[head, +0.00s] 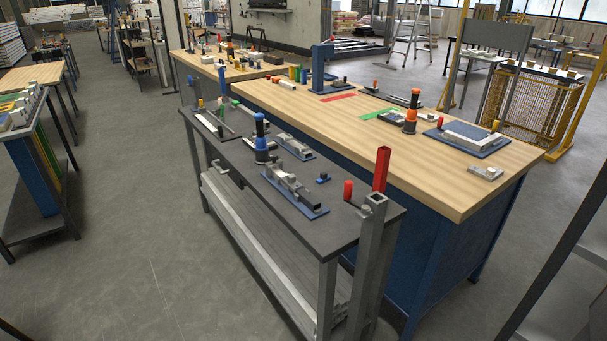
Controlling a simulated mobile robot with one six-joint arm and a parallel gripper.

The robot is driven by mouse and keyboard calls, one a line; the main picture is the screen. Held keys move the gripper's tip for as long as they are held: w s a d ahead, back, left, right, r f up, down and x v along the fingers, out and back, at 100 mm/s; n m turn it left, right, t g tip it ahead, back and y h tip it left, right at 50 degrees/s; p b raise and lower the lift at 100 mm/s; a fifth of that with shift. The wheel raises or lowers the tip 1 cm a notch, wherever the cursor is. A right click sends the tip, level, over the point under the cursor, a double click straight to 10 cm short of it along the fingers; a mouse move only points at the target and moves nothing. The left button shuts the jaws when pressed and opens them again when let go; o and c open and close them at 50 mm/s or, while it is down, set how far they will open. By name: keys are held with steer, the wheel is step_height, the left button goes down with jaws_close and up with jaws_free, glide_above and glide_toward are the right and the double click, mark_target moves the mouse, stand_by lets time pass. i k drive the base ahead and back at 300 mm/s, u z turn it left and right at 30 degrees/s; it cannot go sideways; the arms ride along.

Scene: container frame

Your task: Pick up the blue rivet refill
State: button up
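Two blue things stand out on the narrow dark workbench (366,222), and I cannot tell for certain which one is the rivet refill. One is an upright blue and black cylinder (260,132) on a wider round dark base, near the bench's middle. The other is a small blue piece (322,179) with a dark knob, lying alone on the bench top to its right and nearer me. Both stand free, with nothing covering them. My gripper is not in view.
A blue plate with a grey clamp fixture (308,209) lies near the small blue piece, and another fixture (295,146) sits behind. A wooden-topped workbench (470,190) adjoins on the right. Floor (150,220) is clear at left.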

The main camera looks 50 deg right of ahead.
mark_target(324, 176)
steer(key=z, duration=0.1)
steer(key=i, duration=1)
steer(key=z, duration=0.45)
